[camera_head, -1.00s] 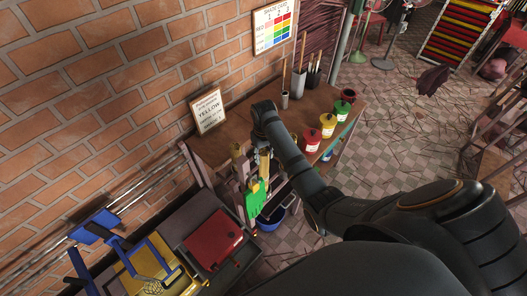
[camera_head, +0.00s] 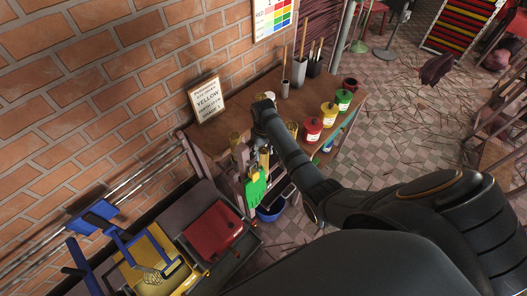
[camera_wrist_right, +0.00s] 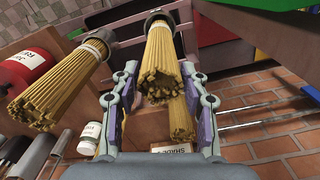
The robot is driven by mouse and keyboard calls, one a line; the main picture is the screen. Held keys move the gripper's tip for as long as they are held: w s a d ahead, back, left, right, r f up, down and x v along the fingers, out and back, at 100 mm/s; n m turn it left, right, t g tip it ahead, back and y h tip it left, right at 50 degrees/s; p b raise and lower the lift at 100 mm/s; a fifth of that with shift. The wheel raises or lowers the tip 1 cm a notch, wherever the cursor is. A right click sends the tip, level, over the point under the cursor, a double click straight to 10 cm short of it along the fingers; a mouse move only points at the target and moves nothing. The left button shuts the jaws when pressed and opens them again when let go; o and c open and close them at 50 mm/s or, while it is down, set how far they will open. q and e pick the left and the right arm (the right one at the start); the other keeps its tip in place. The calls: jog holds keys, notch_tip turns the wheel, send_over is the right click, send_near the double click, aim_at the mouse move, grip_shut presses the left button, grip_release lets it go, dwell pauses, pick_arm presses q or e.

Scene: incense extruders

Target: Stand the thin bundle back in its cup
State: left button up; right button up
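My right gripper (camera_wrist_right: 160,72) points down over the workbench. Its fingers stand apart on either side of a yellow stick bundle (camera_wrist_right: 163,62), with a gap visible at the left finger. That bundle's far end sits in a round metal cup (camera_wrist_right: 157,19). A second bundle (camera_wrist_right: 62,82) leans in a similar cup to the left. A third bundle (camera_wrist_right: 181,124) shows partly behind the middle one; its lower end is hidden. Which is the thin one is hard to tell. In the head view, one bundle stands left of the gripper (camera_head: 237,140). My left gripper is out of view.
Red (camera_head: 312,129), yellow (camera_head: 328,115) and green (camera_head: 343,99) jars line the bench's right edge. Tool pots (camera_head: 299,70) stand at the back. A YELLOW placard (camera_head: 207,98) leans near the wall.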

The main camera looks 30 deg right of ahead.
jog(key=o, duration=0.3)
jog(key=shift+o, duration=0.2)
notch_tip(320, 180, up, 12)
dwell(0.3)
dwell(0.5)
